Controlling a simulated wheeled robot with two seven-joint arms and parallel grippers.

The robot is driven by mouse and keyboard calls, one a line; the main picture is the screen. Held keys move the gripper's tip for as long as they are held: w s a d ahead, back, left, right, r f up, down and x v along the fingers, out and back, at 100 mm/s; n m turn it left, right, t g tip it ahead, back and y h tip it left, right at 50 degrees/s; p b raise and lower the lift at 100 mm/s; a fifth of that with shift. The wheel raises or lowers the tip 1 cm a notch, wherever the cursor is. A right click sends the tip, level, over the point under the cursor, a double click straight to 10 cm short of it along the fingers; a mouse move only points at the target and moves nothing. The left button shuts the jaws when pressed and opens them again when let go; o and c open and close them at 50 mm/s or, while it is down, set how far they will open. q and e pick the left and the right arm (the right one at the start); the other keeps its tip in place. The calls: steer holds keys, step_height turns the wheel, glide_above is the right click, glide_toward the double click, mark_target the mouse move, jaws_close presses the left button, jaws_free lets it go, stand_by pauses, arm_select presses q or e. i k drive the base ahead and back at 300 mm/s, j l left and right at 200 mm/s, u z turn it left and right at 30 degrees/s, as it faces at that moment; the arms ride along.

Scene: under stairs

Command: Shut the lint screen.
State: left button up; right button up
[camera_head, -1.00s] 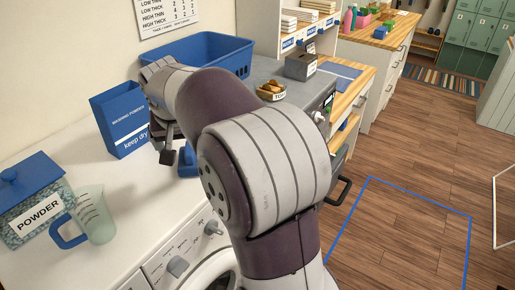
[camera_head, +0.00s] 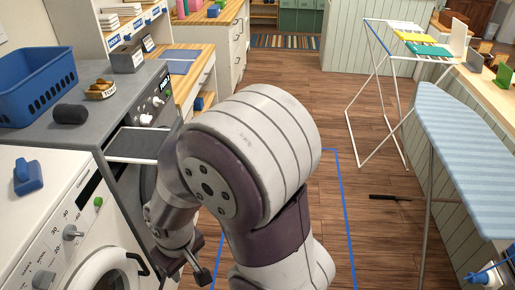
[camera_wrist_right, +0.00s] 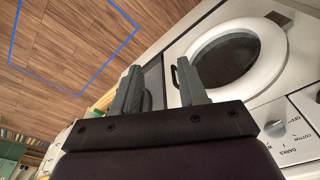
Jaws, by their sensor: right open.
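The lint screen (camera_head: 137,144) is a dark flat panel with a pale front edge. It sticks out from the top front of the grey dryer (camera_head: 95,133). My right gripper (camera_head: 190,274) is low in front of the machines, below the screen and apart from it; my arm partly hides it. In the right wrist view my right gripper (camera_wrist_right: 162,88) has its two fingers spread with nothing held between them. The left gripper is not in view.
The white washer (camera_head: 40,185) with its round door (camera_wrist_right: 238,55) stands beside the dryer. An ironing board (camera_head: 470,140) and drying rack (camera_head: 378,90) stand right. Floor between is mostly clear.

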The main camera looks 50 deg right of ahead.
mark_target(134, 145)
steer(key=i+z, duration=0.15)
steer(key=z, duration=0.3)
steer(key=i+z, duration=0.15)
steer(key=z, duration=0.3)
steer(key=i+j+z, duration=0.1)
steer(key=z, duration=0.35)
steer(key=i+l+u, duration=0.6)
steer(key=i+l, duration=0.05)
steer(key=i, duration=0.05)
